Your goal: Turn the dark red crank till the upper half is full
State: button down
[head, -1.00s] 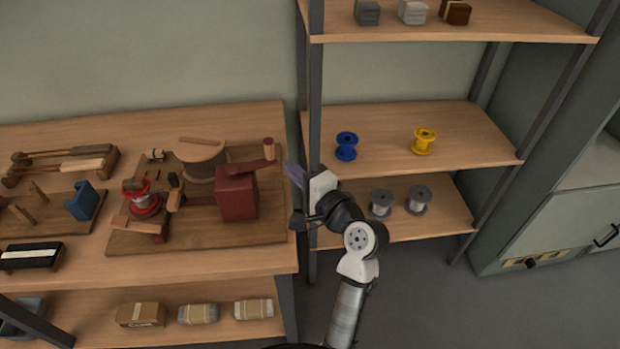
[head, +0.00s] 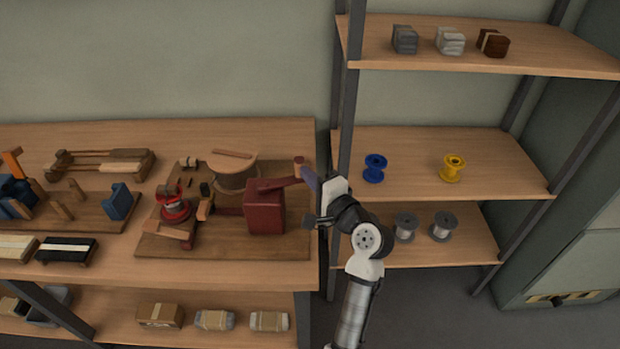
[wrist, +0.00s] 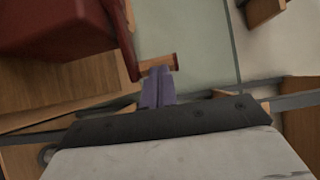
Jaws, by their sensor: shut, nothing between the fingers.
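The dark red crank (head: 282,183) sits on top of a dark red box (head: 265,210) on a wooden board. Its arm points right and ends in an upright wooden handle (head: 298,168). My gripper (head: 307,174) is just right of the handle, its purple fingers pointing at it. In the wrist view the fingers (wrist: 157,85) are together and empty, with their tips at the handle (wrist: 160,62); I cannot tell whether they touch. A round wooden-topped drum (head: 233,165) stands behind the box. I cannot make out how full the upper half is.
A red spool (head: 175,208) stands left on the same board. A dark shelf post (head: 340,200) rises close behind my gripper. The shelves right of it hold a blue spool (head: 374,168), a yellow spool (head: 452,168) and grey spools. Other tools lie on the left of the bench.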

jog(key=shift+w+a+n+g+y+b, duration=0.25)
jog(key=shift+w+n+g+y+b, duration=0.3)
jog(key=shift+w+n+g+y, duration=0.65)
jog(key=shift+w+a+n+g+y+b, duration=0.25)
jog(key=shift+w+n+g+y+b, duration=0.3)
jog(key=shift+w+n+g+y, duration=0.55)
jog(key=shift+w, duration=0.4)
